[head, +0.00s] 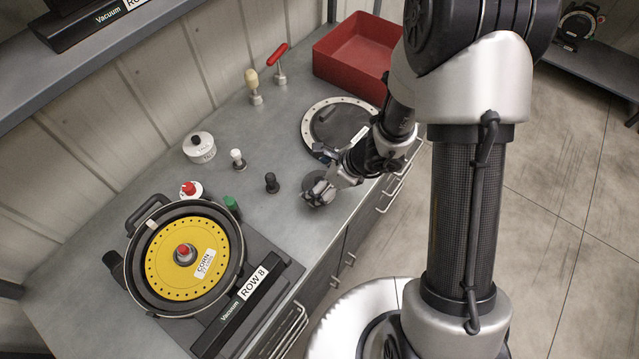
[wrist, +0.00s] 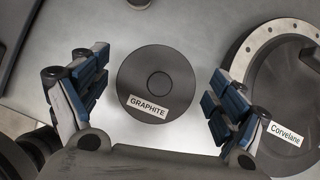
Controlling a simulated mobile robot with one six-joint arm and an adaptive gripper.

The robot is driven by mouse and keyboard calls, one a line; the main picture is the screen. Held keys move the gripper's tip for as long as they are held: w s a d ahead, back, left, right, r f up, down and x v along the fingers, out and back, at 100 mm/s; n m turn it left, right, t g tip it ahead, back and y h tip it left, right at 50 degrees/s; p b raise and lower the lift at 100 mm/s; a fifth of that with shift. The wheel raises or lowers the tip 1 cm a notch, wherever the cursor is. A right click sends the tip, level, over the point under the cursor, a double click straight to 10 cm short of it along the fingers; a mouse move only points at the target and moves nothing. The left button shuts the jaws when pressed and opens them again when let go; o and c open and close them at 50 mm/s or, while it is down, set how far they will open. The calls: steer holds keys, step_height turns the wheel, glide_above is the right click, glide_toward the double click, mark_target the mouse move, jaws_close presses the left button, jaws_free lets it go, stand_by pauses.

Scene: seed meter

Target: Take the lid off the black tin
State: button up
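The black tin (wrist: 157,62) shows from above in the wrist view, with a white GRAPHITE label on it. Its round dark lid has a small round knob (wrist: 160,84) at the centre. My gripper (wrist: 155,88) is open, with one blue-padded finger on each side of the tin and a gap on both sides. Its height above the lid is hard to judge. In the head view my gripper (head: 328,190) is at the tin near the bench's front edge, and the fingers partly hide the tin.
A dark disc with a pale holed rim (head: 309,122), labelled Corvelane, lies close to my gripper. A red bin (head: 352,50) stands behind.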

steer(key=c, duration=0.7)
steer(key=shift+o, duration=0.2)
